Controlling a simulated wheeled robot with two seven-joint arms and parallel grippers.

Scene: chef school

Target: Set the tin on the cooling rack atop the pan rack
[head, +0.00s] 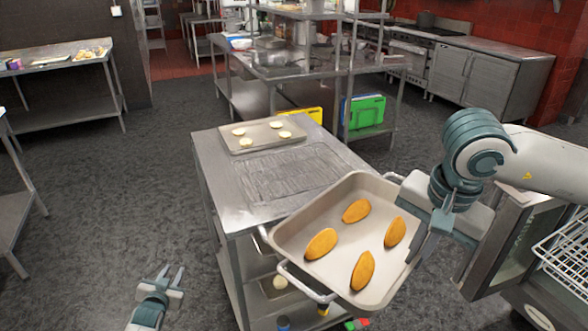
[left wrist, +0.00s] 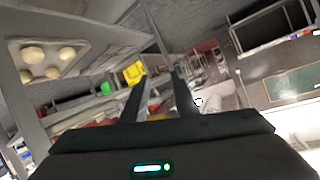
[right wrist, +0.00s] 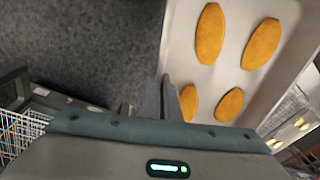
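The tin (head: 358,238) is a large metal pan with loop handles, holding several orange-brown oblong loaves. My right gripper (head: 438,222) is shut on its right rim and holds it tilted, over the near right corner of the steel pan rack (head: 245,215). The tin also fills the upper right of the right wrist view (right wrist: 230,70). The wire cooling rack (head: 285,175) lies flat and bare on the pan rack's top, beyond the tin. The tin hides part of the pan rack's near end. My left gripper (head: 173,277) is open and empty, low and left of the pan rack.
A tray (head: 262,136) with several pale rounds lies at the far end of the pan rack's top. An appliance with a glass door (head: 515,235) and a wire basket (head: 568,250) stand at the right. Open floor (head: 120,195) lies to the left.

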